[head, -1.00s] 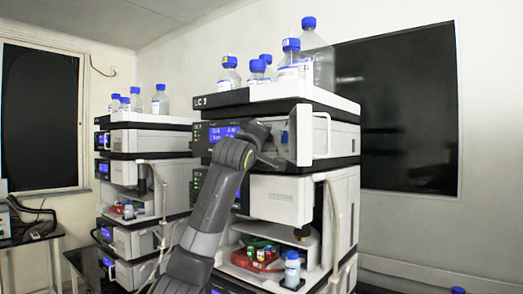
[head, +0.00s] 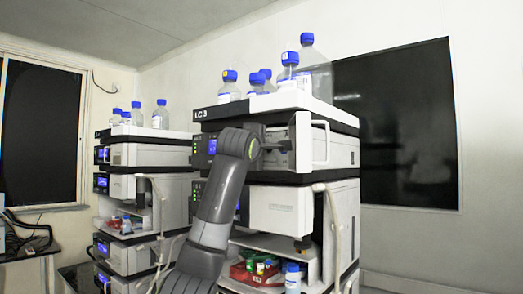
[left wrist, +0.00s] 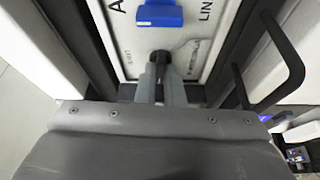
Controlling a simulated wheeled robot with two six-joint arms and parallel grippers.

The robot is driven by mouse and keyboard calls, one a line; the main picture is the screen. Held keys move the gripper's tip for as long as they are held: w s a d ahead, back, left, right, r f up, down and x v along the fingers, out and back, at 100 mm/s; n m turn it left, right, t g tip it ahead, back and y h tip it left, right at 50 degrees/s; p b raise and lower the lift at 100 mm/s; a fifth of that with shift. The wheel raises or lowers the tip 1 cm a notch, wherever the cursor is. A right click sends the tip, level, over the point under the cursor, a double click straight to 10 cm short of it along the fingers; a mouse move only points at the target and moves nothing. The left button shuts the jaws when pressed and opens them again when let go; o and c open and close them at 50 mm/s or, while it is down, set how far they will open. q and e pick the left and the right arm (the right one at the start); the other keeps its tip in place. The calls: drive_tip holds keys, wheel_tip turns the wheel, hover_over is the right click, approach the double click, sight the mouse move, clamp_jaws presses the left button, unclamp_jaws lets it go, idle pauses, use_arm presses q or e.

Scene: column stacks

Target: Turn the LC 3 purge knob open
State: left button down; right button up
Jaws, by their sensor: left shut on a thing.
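The LC 3 stack (head: 335,154) stands at the middle of the head view. My left arm reaches up to the front of its upper module, and my left gripper (head: 272,146) is small and partly hidden there. In the left wrist view my left gripper (left wrist: 161,78) is shut on a dark round knob (left wrist: 160,59) on a pale labelled panel. The knob's far side and any turn mark are hidden or too small to read. A blue part (left wrist: 158,14) sits above the knob on the panel. My right gripper is in neither view.
A white handle (head: 326,142) stands out right of my gripper. Several blue-capped bottles (head: 290,72) stand on top of the stack. A red tray (head: 257,275) with small vials sits lower down. A second stack (head: 140,155) stands to the left.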

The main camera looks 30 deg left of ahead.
use_arm(q)
drive_tip(key=c, duration=1.5)
unclamp_jaws()
drive_tip(key=shift+w, duration=0.1)
drive_tip(key=shift+c, duration=0.2)
drive_tip(key=shift+f, duration=0.1)
drive_tip(key=b+v, duration=0.7)
drive_tip(key=v, duration=1)
drive_tip(key=shift+s+b, duration=0.2)
drive_tip(key=shift+b, duration=0.2)
drive_tip(key=shift+w+d+f, duration=0.1)
drive_tip(key=shift+f, duration=0.05)
